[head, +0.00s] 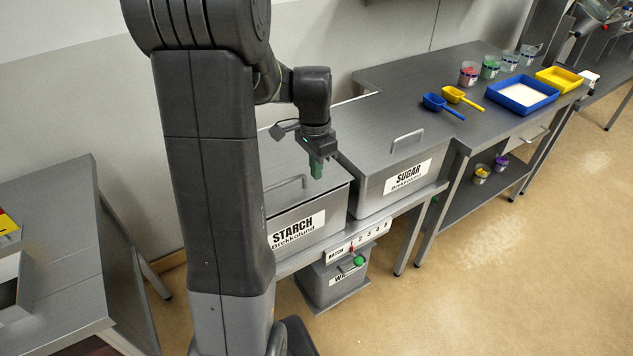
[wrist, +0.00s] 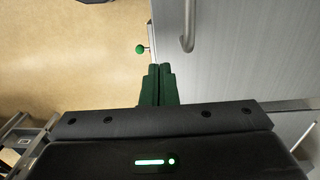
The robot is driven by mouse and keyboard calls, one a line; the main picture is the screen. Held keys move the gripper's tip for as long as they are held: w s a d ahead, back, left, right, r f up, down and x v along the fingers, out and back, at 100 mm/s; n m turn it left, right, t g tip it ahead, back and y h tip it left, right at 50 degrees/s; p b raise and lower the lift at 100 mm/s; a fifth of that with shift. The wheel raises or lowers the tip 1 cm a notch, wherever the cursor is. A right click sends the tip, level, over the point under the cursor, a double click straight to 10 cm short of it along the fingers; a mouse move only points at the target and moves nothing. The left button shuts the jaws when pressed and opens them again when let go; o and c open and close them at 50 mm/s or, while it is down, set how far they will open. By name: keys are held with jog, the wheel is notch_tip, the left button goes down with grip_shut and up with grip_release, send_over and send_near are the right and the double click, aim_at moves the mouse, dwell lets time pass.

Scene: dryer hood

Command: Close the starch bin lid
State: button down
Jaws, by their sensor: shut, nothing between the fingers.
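The starch bin (head: 298,229) stands beneath my arm, with a white STARCH label on its front. Its grey lid (head: 320,189) looks flat on top of the bin, with a bar handle (head: 287,184) near the front. My arm hides the lid's left and back parts. My gripper (head: 316,168) is above the lid's right side, pointing down, its green fingers together and empty. In the wrist view my gripper (wrist: 158,72) is shut beside a grey lid surface (wrist: 235,55), and a bar handle (wrist: 188,30) shows ahead of it.
The sugar bin (head: 395,187) stands right beside the starch bin, its lid flat. A green knob (head: 359,261) sits below, by the lower bin (head: 335,283). The bench at right holds scoops (head: 442,105) and a blue tray (head: 522,94). Open floor lies in front.

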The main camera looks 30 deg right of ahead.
aim_at(316, 195)
notch_tip(316, 195, down, 5)
jog(key=shift+s+f+p, duration=0.1)
jog(key=shift+p, duration=0.2)
notch_tip(316, 195, down, 2)
jog(key=shift+s+f+b, duration=0.15)
jog(key=shift+f+b, duration=0.05)
jog(key=shift+b, duration=0.85)
jog(key=shift+s+a+f, duration=0.1)
jog(key=shift+s+a, duration=0.15)
notch_tip(316, 195, up, 15)
jog(key=p, duration=0.2)
jog(key=shift+w+d, duration=0.2)
jog(key=shift+w, duration=0.1)
